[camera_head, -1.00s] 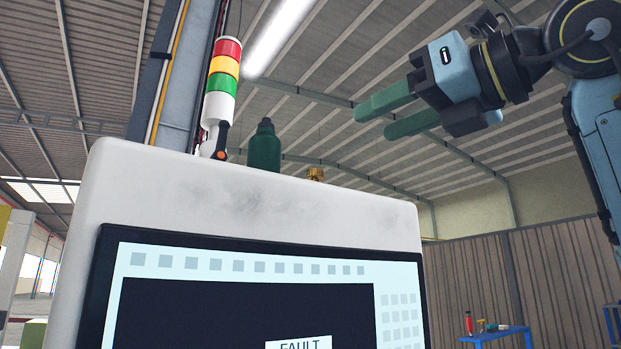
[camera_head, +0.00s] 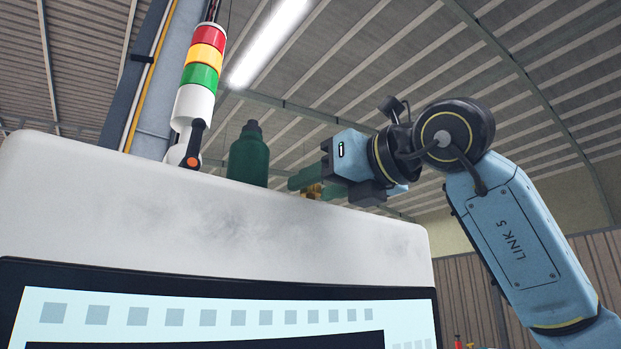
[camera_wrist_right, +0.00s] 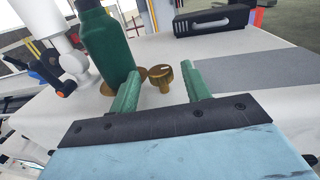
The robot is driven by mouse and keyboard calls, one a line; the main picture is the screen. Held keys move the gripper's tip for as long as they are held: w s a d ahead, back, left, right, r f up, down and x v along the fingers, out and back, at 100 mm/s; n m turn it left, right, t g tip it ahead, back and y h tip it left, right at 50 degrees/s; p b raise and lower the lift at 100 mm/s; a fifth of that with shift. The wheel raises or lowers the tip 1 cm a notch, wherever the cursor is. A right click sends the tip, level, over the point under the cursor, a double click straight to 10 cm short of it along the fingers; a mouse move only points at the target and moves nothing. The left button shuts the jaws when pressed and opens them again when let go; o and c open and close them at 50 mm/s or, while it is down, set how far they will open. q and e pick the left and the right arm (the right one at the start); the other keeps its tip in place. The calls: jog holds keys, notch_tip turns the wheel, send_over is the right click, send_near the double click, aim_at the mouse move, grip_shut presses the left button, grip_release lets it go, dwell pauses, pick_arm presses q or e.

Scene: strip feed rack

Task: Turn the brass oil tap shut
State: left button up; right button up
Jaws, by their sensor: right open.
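The brass oil tap (camera_head: 313,189) stands on top of the white machine cabinet, partly hidden by my fingers in the head view. In the right wrist view the brass tap (camera_wrist_right: 163,77) is a round knob with a pale mark on its top. My right gripper (camera_head: 300,182) is level with the cabinet top, coming from the right. Its green fingers are open, and in the wrist view (camera_wrist_right: 160,72) they lie either side of the tap. I see no grip on the tap, and I cannot tell whether the fingertips reach past it. My left gripper is not in view.
A dark green bottle (camera_head: 248,155) stands left of the tap, close to my left-hand finger in the wrist view. A red, yellow and green signal lamp (camera_head: 203,65) stands further left. A black box (camera_wrist_right: 213,20) lies beyond. The white cabinet (camera_head: 200,228) fills the foreground.

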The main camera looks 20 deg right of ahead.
jog(key=shift+w+a, duration=0.25)
jog(key=shift+w, duration=0.3)
jog(key=shift+w+a, duration=0.2)
jog(key=shift+w, duration=0.25)
jog(key=c, duration=1)
jog(key=shift+m+t+h+b, duration=0.35)
jog(key=shift+m+t+h, duration=0.25)
jog(key=shift+h, duration=0.6)
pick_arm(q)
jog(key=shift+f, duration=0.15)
pick_arm(e)
jog(key=o, duration=1)
